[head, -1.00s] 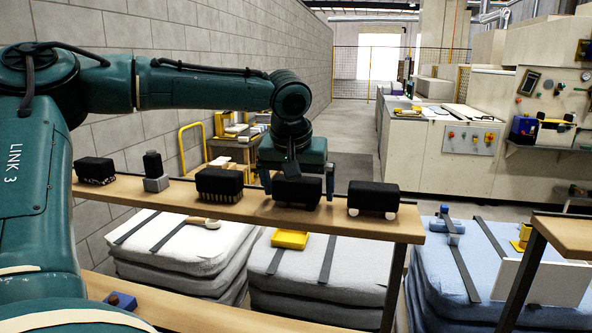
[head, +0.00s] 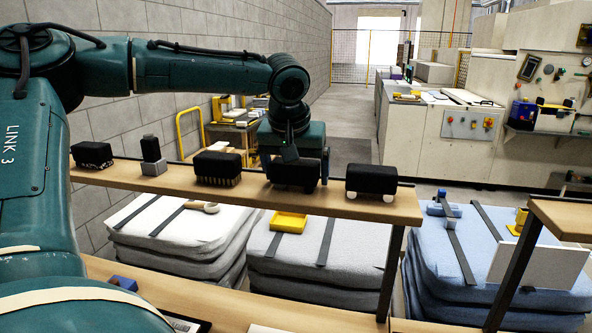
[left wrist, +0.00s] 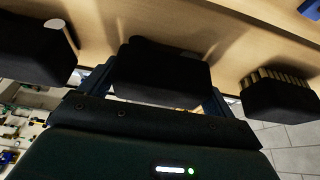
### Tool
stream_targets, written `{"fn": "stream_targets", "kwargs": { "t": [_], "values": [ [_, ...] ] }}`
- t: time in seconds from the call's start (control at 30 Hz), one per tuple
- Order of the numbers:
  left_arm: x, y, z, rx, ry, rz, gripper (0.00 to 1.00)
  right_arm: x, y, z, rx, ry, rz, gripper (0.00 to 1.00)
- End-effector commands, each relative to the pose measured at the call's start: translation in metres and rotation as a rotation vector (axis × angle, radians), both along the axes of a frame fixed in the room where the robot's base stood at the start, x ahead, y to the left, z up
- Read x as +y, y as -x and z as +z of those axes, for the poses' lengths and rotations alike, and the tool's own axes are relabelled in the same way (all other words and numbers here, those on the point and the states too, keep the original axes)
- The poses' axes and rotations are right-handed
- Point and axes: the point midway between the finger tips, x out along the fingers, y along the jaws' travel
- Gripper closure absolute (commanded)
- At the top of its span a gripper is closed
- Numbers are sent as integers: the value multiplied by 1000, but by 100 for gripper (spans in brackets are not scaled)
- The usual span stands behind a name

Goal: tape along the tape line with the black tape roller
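Black-bodied tools stand in a row on the wooden shelf (head: 345,207). My left gripper (head: 294,168) points down over one black tool (head: 292,184), with a finger on each side of it. In the left wrist view this tool (left wrist: 160,75) sits between the spread fingers, a pale edge at its base; no firm grip shows. A tool with white wheels (head: 372,184) stands to its right and a bristled one (head: 217,168) to its left. I cannot tell for certain which is the tape roller. I make out no tape line. My right gripper is not in view.
Farther left are a black tool on a grey block (head: 152,157) and another black tool (head: 92,154). Below and behind the shelf are stacked padded bales, one with a yellow tray (head: 288,222). A lower board (head: 230,305) runs in front.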

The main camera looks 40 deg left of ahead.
Motion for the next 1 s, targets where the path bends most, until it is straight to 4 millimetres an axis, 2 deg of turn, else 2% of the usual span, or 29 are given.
{"fn": "stream_targets", "kwargs": {
  "t": [0.57,1.0],
  "values": [
    [0,0,0,0,0,0,9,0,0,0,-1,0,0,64],
    [0,0,15,-2,-1,-1,9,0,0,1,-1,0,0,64]
  ]
}}
